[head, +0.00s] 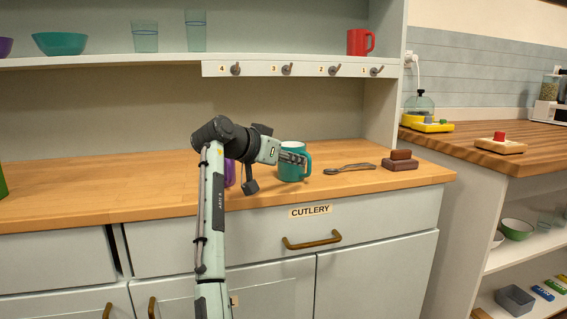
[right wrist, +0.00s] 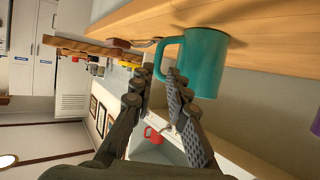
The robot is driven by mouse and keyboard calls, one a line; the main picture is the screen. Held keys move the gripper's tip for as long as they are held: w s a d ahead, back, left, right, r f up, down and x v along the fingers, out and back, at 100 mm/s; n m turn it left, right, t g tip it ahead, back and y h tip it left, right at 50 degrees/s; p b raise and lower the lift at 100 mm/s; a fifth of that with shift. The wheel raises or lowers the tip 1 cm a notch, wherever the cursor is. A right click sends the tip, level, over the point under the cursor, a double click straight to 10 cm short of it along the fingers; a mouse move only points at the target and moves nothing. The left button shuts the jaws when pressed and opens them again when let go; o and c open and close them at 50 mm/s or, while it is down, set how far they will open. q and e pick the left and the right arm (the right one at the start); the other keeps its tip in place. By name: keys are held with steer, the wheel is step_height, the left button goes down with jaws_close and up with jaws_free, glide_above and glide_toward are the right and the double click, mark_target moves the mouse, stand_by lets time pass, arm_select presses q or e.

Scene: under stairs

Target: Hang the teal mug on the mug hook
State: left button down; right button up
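The teal mug (head: 291,172) stands upright on the wooden counter, its handle to the right in the head view. It also shows in the right wrist view (right wrist: 207,62), with its handle (right wrist: 165,43) towards the fingers. My right gripper (head: 298,157) is at the mug, its fingers in front of the mug's upper part. In the right wrist view its two fingers (right wrist: 160,76) are apart, with part of the handle at the gap between the tips. I cannot tell whether they touch it. Hooks numbered 4 (head: 236,69), 3 (head: 287,69), 2 (head: 334,69) and 1 (head: 376,70) are empty. My left gripper is not in view.
A purple mug (head: 229,173) is partly hidden behind my right arm. A spoon (head: 349,168) and brown blocks (head: 400,163) lie right of the teal mug. The shelf above the hook rail (head: 262,69) holds a red mug (head: 360,42), glasses and bowls. The counter's left is mostly clear.

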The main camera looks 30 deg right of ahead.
mark_target(308, 164)
steer(key=x, duration=0.2)
steer(key=shift+s+d, duration=0.1)
steer(key=shift+d, duration=0.3)
steer(key=x, duration=0.3)
steer(key=shift+d+f, duration=0.25)
steer(key=shift+d, duration=0.05)
steer(key=shift+w+d+f, duration=0.15)
steer(key=shift+w+d, duration=0.1)
jaws_close()
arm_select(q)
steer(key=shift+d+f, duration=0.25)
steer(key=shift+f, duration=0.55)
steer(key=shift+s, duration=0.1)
